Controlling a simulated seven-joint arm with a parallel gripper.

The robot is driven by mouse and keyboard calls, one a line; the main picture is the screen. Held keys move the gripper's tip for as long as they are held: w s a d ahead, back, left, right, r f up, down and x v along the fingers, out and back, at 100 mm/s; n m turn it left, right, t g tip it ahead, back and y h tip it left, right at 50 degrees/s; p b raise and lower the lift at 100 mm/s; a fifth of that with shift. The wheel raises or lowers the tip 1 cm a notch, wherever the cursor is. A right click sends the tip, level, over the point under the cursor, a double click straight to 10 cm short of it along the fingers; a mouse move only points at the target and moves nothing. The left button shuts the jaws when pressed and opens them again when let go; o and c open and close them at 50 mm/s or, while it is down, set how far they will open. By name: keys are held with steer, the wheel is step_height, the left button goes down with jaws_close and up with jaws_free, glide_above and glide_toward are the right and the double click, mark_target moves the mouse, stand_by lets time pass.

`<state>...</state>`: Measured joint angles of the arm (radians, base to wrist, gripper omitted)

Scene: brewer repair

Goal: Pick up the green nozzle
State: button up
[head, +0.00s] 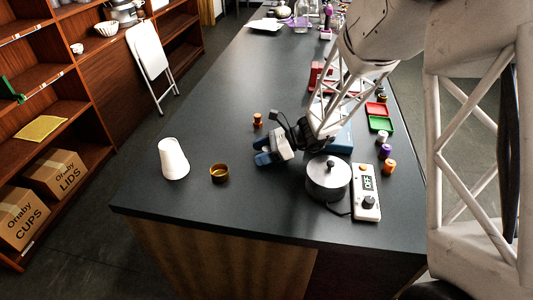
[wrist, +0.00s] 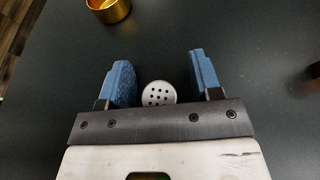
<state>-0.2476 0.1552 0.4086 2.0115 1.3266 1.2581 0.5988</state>
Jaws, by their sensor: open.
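My gripper (head: 270,153) is low over the dark counter in the head view, left of the grey round pot. In the wrist view my gripper (wrist: 158,66) shows two blue fingers spread apart. A pale round piece with several dark holes (wrist: 158,93) stands between the fingers, with a gap on each side. It looks like the top of a nozzle; its sides are hidden, so I cannot tell its colour. No green nozzle shows clearly in the head view, where my gripper covers that spot.
A gold cup (head: 219,174) and a white cup (head: 173,160) stand to the left. The grey pot (head: 328,184) and a white control box reading OFF (head: 366,193) are at right. An orange nozzle-like piece (head: 257,121) stands behind. Red (head: 376,109) and green (head: 381,124) trays lie farther right.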

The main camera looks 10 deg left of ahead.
stand_by(0.5)
steer(key=c, duration=1)
step_height(320, 180, up, 10)
stand_by(0.3)
stand_by(0.5)
